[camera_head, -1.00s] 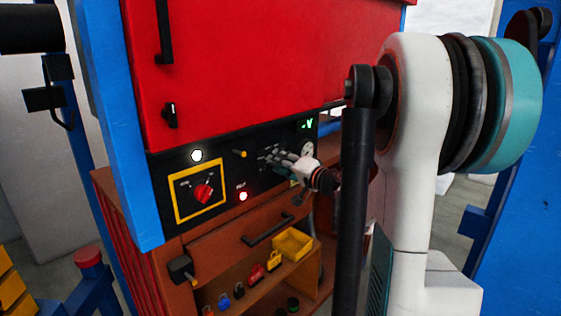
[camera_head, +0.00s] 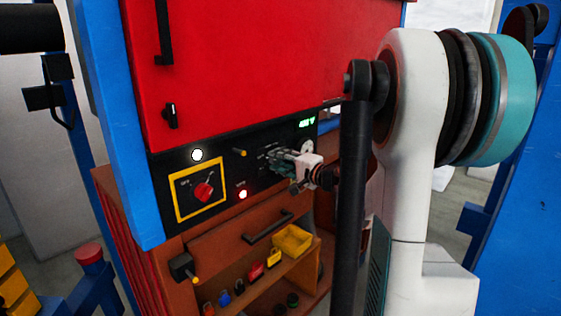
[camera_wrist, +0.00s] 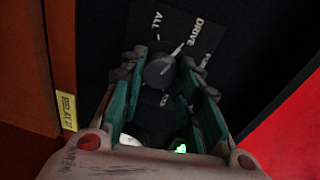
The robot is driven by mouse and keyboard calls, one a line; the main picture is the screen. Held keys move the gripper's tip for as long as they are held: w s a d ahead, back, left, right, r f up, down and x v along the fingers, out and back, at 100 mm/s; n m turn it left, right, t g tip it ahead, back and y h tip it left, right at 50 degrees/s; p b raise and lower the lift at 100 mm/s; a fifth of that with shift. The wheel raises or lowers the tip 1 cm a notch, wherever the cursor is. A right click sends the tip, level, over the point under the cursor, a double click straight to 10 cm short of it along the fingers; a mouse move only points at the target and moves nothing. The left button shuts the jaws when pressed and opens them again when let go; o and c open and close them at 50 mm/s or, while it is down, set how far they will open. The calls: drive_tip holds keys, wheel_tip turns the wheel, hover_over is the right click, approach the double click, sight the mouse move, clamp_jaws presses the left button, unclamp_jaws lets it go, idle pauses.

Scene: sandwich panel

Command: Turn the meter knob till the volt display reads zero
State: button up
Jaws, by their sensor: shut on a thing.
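The meter knob (camera_wrist: 158,71) is a dark round knob with a light pointer line; the words ALL and DRIVE are printed near it. My gripper (camera_wrist: 159,68) is shut on it, with one green-lined finger on each side. In the head view my gripper (camera_head: 275,157) is at the right part of the black panel (camera_head: 225,150) and hides the knob. The volt display (camera_head: 307,123) glows green above and right of the gripper; its digits are too small to read. Part of a green readout (camera_wrist: 181,149) shows in the wrist view, partly hidden.
A red rotary switch (camera_head: 204,191) in a yellow frame, a lit red lamp (camera_head: 243,194) and a lit white lamp (camera_head: 197,155) are to the left. A round white gauge (camera_head: 306,147) is close to my gripper. A drawer handle (camera_head: 267,226) and a shelf with padlocks lie below.

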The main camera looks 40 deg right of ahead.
drive_tip(key=o, duration=1.1)
drive_tip(key=shift+c, duration=0.2)
drive_tip(key=s, duration=1.2)
drive_tip(key=shift+r, duration=0.45)
